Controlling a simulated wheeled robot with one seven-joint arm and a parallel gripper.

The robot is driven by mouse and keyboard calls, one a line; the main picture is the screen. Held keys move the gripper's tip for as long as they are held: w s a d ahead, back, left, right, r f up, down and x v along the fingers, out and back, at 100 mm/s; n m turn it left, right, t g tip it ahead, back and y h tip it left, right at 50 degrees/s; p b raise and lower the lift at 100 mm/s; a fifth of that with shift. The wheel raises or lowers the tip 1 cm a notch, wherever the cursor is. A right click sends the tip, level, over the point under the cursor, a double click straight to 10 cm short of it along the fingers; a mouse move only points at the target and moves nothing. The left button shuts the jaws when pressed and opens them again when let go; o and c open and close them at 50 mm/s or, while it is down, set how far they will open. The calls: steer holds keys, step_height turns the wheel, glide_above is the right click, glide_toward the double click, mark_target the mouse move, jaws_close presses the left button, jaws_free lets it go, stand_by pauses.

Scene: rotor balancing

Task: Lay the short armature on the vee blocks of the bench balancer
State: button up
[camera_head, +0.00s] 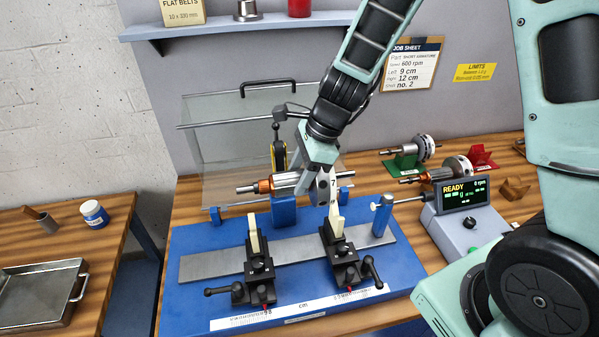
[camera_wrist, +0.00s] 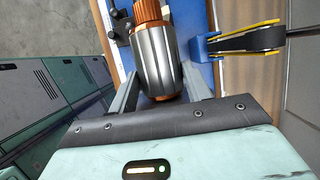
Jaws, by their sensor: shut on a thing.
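The short armature (camera_head: 285,181), with a silver core, copper windings and a thin shaft, hangs about level above the bench balancer (camera_head: 205,270). My gripper (camera_head: 318,187) is shut around its core. In the wrist view the core (camera_wrist: 155,62) sits between the two fingers (camera_wrist: 158,92), copper end outward. The left vee block (camera_head: 254,236) and right vee block (camera_head: 336,222) are pale uprights on black carriages on the grey rail (camera_head: 205,265). The armature is above and behind them, clear of both. My fingers partly hide its right end; the vee notches are too small to make out.
A clear guard (camera_head: 225,120) with a black handle stands open behind. Other rotors (camera_head: 412,148) rest on stands at right. A job sheet (camera_head: 412,62) hangs behind.

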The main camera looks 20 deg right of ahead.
steer(key=shift+w+f, duration=0.15)
steer(key=shift+f, duration=0.05)
step_height(320, 180, down, 11)
steer(key=b, duration=1)
steer(key=shift+b, duration=0.3)
steer(key=shift+f+b, duration=0.5)
steer(key=shift+f, duration=0.2)
stand_by(1.1)
steer(key=o, duration=1.4)
steer(key=shift+c, duration=0.5)
step_height(320, 180, up, 9)
steer(key=p, duration=0.9)
steer(key=shift+r, duration=0.1)
